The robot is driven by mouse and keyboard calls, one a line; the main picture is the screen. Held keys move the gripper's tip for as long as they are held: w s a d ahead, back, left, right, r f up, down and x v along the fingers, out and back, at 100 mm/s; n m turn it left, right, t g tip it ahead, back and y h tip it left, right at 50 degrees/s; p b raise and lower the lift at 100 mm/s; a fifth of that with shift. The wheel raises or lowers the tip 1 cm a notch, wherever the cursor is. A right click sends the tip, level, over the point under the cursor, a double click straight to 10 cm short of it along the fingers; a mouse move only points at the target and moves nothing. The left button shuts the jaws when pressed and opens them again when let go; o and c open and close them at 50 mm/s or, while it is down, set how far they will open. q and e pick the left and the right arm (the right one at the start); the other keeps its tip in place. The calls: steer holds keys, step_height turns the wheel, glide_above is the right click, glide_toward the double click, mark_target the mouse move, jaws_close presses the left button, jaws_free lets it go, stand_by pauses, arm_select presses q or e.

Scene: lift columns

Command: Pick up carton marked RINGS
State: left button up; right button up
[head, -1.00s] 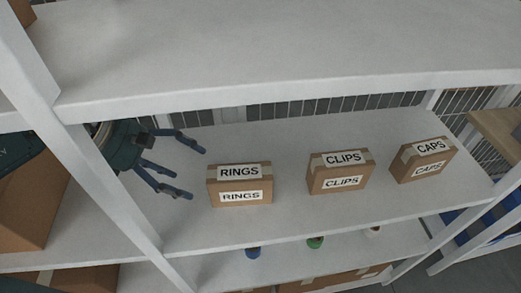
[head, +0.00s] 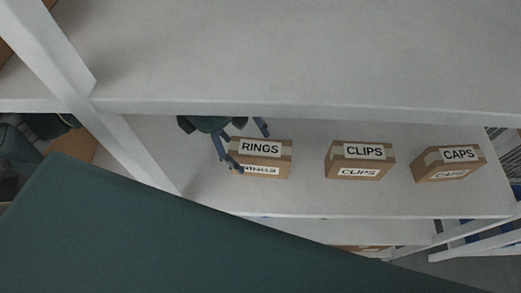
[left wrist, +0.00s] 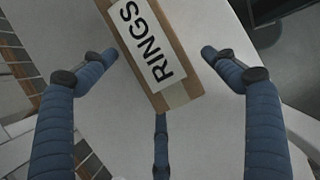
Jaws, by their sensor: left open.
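The carton marked RINGS (head: 276,160) is a small brown box with white labels, upright on the middle shelf (head: 310,197), leftmost of three cartons. My left gripper (head: 252,151) is at its left and back side, with one blue finger in front of its left end and another behind its top edge. In the left wrist view the carton (left wrist: 152,45) lies between the two side fingers of the open gripper (left wrist: 160,54), with gaps on both sides. The third finger is close to the carton's near end; contact cannot be told. My right gripper is not in view.
The carton marked CLIPS (head: 360,160) and the carton marked CAPS (head: 449,164) stand to the right, with bare shelf between. A white upright post (head: 130,145) stands left of the gripper. My own dark green body part covers the lower left.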

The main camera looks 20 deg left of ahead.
arm_select(q)
steer(key=d, duration=0.1)
steer(key=d+p, duration=0.1)
steer(key=shift+w+d, duration=0.3)
steer(key=shift+d, duration=0.05)
steer(key=p+x, duration=0.1)
steer(key=x, duration=0.3)
steer(key=shift+p, duration=0.35)
steer(key=shift+d+f, duration=0.2)
steer(key=shift+f, duration=0.3)
steer(key=shift+r, duration=0.1)
steer(key=c, duration=1.6)
steer(key=shift+o, duration=0.2)
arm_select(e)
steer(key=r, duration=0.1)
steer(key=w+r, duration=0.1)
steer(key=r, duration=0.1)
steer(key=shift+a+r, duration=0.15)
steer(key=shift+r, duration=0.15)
arm_select(q)
steer(key=shift+w+r, duration=0.1)
steer(key=shift+w, duration=0.05)
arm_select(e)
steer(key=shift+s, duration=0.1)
